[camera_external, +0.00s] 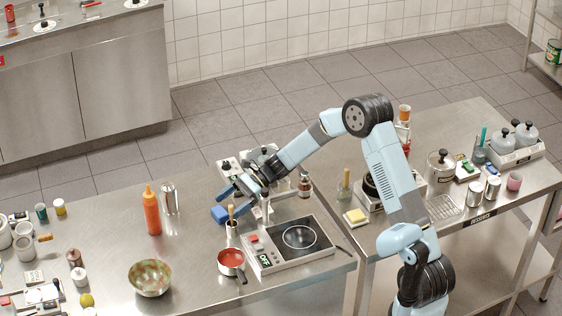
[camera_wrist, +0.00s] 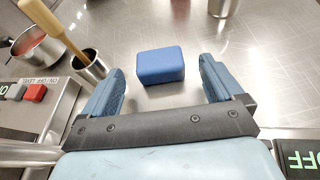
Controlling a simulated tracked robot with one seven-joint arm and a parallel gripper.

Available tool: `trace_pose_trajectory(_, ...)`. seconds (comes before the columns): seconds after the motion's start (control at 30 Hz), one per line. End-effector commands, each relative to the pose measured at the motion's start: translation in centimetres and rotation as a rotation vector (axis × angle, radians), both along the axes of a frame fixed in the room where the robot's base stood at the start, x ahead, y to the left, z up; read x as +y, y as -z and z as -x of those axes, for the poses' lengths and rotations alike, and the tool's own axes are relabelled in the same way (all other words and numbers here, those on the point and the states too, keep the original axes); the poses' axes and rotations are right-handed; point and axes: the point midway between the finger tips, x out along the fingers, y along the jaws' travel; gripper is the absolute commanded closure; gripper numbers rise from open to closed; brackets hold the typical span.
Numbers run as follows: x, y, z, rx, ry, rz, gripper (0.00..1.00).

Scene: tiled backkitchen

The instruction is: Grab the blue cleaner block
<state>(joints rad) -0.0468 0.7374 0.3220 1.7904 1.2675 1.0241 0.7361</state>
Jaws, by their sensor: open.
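The blue cleaner block (camera_wrist: 160,66) lies on the steel worktop in the wrist view, ahead of and between the two blue fingers. In the external view the block (camera_external: 220,214) sits just left of my gripper (camera_external: 228,192), near the hob. My gripper (camera_wrist: 160,82) is open and empty, with its fingers spread wider than the block. The block appears apart from both fingers.
A steel cup with a wooden-handled tool (camera_wrist: 88,62) stands close to the left finger in the wrist view. The hob (camera_external: 290,242), red-filled pan (camera_external: 231,262) and orange bottle (camera_external: 152,212) are nearby.

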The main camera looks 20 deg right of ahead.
Motion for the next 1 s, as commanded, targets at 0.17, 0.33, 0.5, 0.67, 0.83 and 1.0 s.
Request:
trace_pose_trajectory(0.17, 2.4, 0.8, 0.5, 0.002, -0.002, 0.000, 0.06)
trace_pose_trajectory(0.33, 3.7, 1.2, 0.7, 0.001, -0.001, -0.001, 0.06)
trace_pose_trajectory(0.5, 3.7, 1.2, 0.7, 0.000, 0.000, 0.000, 0.06)
trace_pose_trajectory(0.67, 3.7, 1.2, 0.7, 0.000, 0.000, 0.000, 0.20)
trace_pose_trajectory(0.83, 3.7, 1.2, 0.7, 0.000, 0.000, 0.000, 0.36)
trace_pose_trajectory(1.0, 3.7, 1.2, 0.7, 0.000, 0.000, 0.000, 0.52)
